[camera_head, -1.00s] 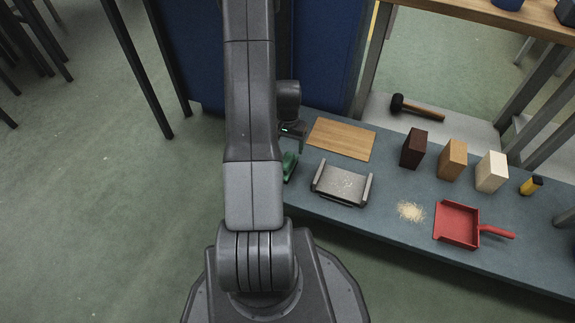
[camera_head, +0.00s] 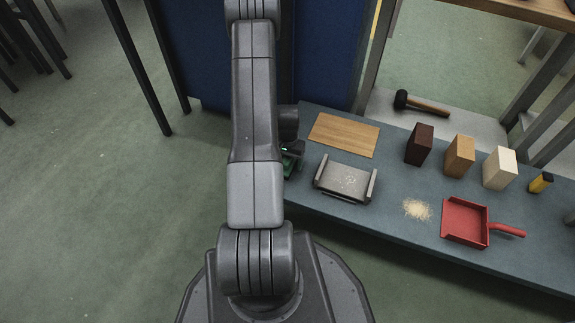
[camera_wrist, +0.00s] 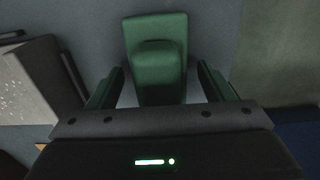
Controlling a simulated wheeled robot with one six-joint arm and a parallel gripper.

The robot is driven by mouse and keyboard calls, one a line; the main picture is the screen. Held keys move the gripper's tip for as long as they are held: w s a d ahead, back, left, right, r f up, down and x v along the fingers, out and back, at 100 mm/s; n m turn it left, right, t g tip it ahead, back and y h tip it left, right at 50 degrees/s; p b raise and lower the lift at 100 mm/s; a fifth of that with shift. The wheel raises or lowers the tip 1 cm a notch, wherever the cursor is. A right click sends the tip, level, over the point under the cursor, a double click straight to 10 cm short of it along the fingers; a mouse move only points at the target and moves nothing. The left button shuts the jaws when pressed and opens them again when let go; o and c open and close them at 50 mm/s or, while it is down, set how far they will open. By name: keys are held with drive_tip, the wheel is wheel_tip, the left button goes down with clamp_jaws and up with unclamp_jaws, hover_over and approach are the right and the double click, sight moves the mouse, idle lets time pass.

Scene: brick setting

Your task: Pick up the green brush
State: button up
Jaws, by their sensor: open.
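The green brush (camera_wrist: 155,50) lies on the blue-grey bench top in the wrist view, with a raised block-like part toward my gripper. My gripper (camera_wrist: 160,85) is open, with one finger on each side of the near part of the brush and a visible gap on both sides. In the head view my gripper (camera_head: 291,155) is at the left end of the bench, mostly hidden behind my arm. The brush is almost wholly covered there by my arm and gripper.
On the bench (camera_head: 395,210), a grey metal tray (camera_head: 343,182) is right of my gripper, beside a wooden board (camera_head: 343,135). Farther right are a sawdust pile (camera_head: 417,209), a red dustpan (camera_head: 464,222), and dark (camera_head: 419,145), tan (camera_head: 459,157) and cream (camera_head: 499,169) blocks. A mallet (camera_head: 421,103) lies behind.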

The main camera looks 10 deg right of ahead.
drive_tip(key=shift+f, duration=0.4)
drive_tip(key=shift+r, duration=0.1)
drive_tip(key=c, duration=1.2)
wheel_tip(320, 180, up, 10)
drive_tip(key=p, duration=0.3)
drive_tip(key=shift+p, duration=0.35)
drive_tip(key=shift+c, duration=0.2)
